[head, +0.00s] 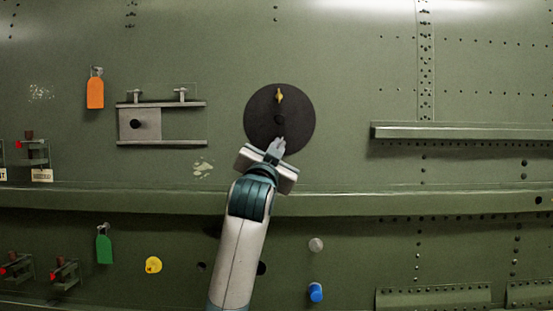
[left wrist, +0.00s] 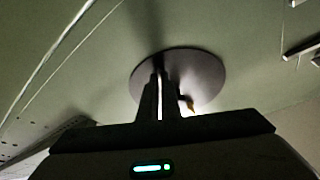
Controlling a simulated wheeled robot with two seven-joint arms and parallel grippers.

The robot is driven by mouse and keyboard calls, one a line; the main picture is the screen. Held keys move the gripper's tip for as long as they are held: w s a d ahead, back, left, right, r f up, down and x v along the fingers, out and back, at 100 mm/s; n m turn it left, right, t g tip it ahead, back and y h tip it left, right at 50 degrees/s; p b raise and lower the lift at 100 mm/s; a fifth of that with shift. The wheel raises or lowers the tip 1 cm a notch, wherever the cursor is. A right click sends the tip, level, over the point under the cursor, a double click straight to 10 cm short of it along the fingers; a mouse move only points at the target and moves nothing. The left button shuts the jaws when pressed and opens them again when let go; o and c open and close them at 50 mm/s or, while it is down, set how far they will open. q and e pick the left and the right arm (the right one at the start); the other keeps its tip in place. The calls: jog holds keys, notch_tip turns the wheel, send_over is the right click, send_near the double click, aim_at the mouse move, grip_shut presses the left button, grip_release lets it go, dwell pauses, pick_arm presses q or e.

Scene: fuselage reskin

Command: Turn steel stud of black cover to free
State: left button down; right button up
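The black cover (head: 262,118) is a round dark disc on the green fuselage skin. It also shows in the left wrist view (left wrist: 205,72). A brass-coloured stud (head: 280,96) sits near its top, and a dark knob (head: 280,119) is at its middle. My left gripper (head: 277,145) points at the cover's lower edge; its fingertips overlap the edge in the picture. In the left wrist view the fingers (left wrist: 160,88) are close together with a narrow bright slit between them. The brass stud (left wrist: 187,104) shows right of them. No steel stud shows clearly; the fingers hide that spot.
A grey bracket plate (head: 140,124) is left of the cover, with an orange tag (head: 95,93) beyond it. A long ledge (head: 400,204) runs below the cover, and a rail (head: 460,131) is to the right. A green tag (head: 104,248) and blue knob (head: 316,292) are lower down.

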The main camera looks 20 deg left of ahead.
pick_arm(q)
jog(key=shift+w+d+f+n+y+b, duration=0.15)
jog(key=shift+n+y+b, duration=0.75)
jog(key=shift+n, duration=1.2)
jog(key=shift+s+d+r+n+y+b, duration=0.15)
jog(key=shift+n+y+b, duration=0.25)
jog(key=shift+n+y, duration=1.35)
jog(key=shift+w+n+h, duration=0.1)
jog(key=shift+n+h, duration=0.25)
jog(key=shift+n, duration=0.1)
jog(key=c, duration=2)
grip_release()
jog(key=shift+f, duration=0.1)
